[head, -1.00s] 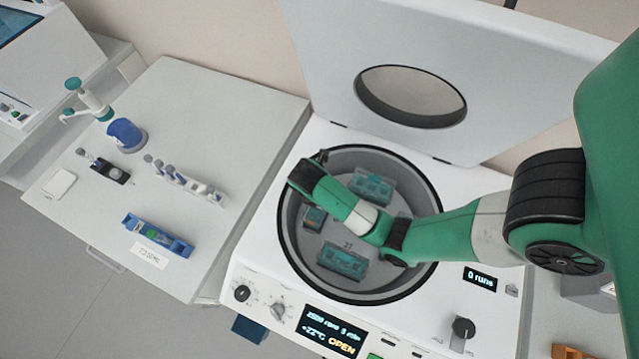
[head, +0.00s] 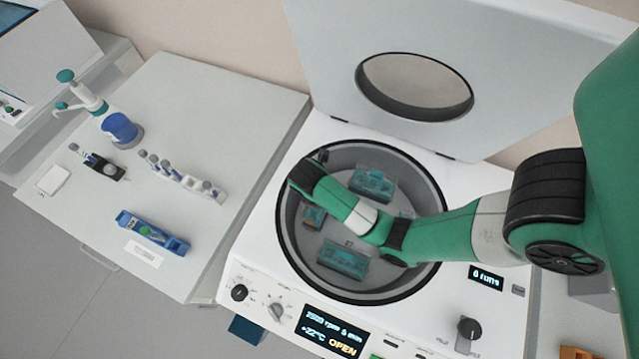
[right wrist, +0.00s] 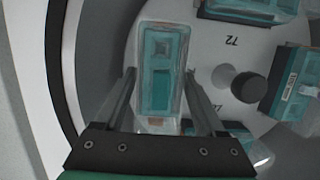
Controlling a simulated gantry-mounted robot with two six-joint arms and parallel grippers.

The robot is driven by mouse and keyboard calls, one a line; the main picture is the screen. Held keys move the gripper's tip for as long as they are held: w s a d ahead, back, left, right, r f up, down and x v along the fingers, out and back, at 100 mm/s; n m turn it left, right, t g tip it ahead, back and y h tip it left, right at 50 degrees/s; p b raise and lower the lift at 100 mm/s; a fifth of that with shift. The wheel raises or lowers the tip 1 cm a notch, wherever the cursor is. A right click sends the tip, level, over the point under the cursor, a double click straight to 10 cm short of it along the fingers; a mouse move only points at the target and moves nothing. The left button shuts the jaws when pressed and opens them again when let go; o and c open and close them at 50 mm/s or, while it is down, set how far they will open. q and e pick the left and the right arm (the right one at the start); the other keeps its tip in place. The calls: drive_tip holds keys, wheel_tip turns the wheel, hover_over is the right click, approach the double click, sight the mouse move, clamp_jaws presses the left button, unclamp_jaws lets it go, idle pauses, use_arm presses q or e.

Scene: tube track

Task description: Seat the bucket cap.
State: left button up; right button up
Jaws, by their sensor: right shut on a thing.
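The right arm reaches into the open centrifuge bowl (head: 423,180) in the head view. In the right wrist view my right gripper (right wrist: 159,74) has one finger on each side of a teal bucket with a clear bucket cap (right wrist: 161,28) over it. The gripper is shut on the cap. I cannot tell whether the cap sits fully down on the bucket. Other teal buckets stand around the rotor: one at the back (head: 373,185), one at the front (head: 342,260), one mostly behind my arm. My left gripper is out of view.
The centrifuge lid (head: 330,60) stands open behind the bowl. The rotor hub (right wrist: 247,87) rises beside the gripped bucket, and the bowl wall is close on the other side. The left bench (head: 215,105) holds a blue rack (head: 152,232), a tube strip (head: 180,178) and a dispenser bottle (head: 122,128).

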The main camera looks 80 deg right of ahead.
drive_tip(key=shift+f, duration=0.1)
drive_tip(key=o, duration=1.3)
drive_tip(key=p+v, duration=1.1)
drive_tip(key=p, duration=0.1)
drive_tip(key=shift+r, duration=0.3)
